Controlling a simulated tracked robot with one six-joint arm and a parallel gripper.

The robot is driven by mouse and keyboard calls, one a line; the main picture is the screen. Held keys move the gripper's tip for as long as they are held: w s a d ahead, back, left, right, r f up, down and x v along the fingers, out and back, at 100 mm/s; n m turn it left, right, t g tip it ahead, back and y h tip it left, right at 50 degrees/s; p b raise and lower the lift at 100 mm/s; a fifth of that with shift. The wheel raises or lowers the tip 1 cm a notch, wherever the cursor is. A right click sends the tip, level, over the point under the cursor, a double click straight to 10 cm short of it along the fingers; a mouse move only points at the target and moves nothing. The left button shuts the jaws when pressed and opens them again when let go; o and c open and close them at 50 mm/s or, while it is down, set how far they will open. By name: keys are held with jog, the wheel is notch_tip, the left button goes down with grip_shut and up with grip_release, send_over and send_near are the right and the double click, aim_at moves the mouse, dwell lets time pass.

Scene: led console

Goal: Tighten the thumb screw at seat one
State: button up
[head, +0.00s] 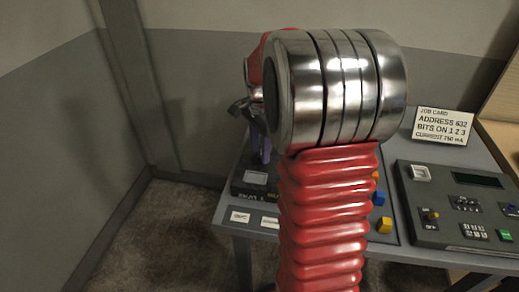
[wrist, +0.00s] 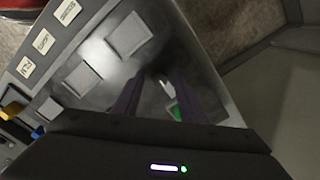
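My gripper (wrist: 156,82) points down over a grey panel (wrist: 105,100) in the wrist view. Its two purple fingers stand apart. A small pale, shiny part (wrist: 165,86) and a green patch (wrist: 174,110) show between them, nearer the right finger; I cannot tell if either is the thumb screw. Pale square pads (wrist: 128,35) lie on the panel beside the fingers. In the head view my gripper (head: 258,158) is small and partly hidden behind my red arm, above the left end of the table. The seat numbers are not readable, and no thumb screw shows clearly.
White label plates (wrist: 43,41) line the panel edge. In the head view, blue (head: 379,198) and yellow (head: 384,225) blocks lie right of my arm. A dark console (head: 460,205) and a job card (head: 443,125) stand further right. A wall closes off the left and back.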

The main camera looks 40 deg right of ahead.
aim_at(260, 157)
notch_tip(260, 157, up, 14)
jog(key=shift+f, duration=0.2)
dwell(0.4)
dwell(0.5)
jog(key=s+a+f+n+t, duration=0.2)
jog(key=s+a+n, duration=0.6)
jog(key=a, duration=0.3)
jog(key=s+a+f+n+t, duration=0.2)
jog(key=s+a+n+t, duration=0.1)
jog(key=s+a+n, duration=0.5)
jog(key=a+n, duration=0.2)
jog(key=a, duration=0.2)
jog(key=shift+s+a+f+n+t, duration=0.25)
jog(key=shift+a+f+n+t, duration=0.05)
jog(key=shift+n, duration=0.1)
jog(key=shift+c, duration=0.3)
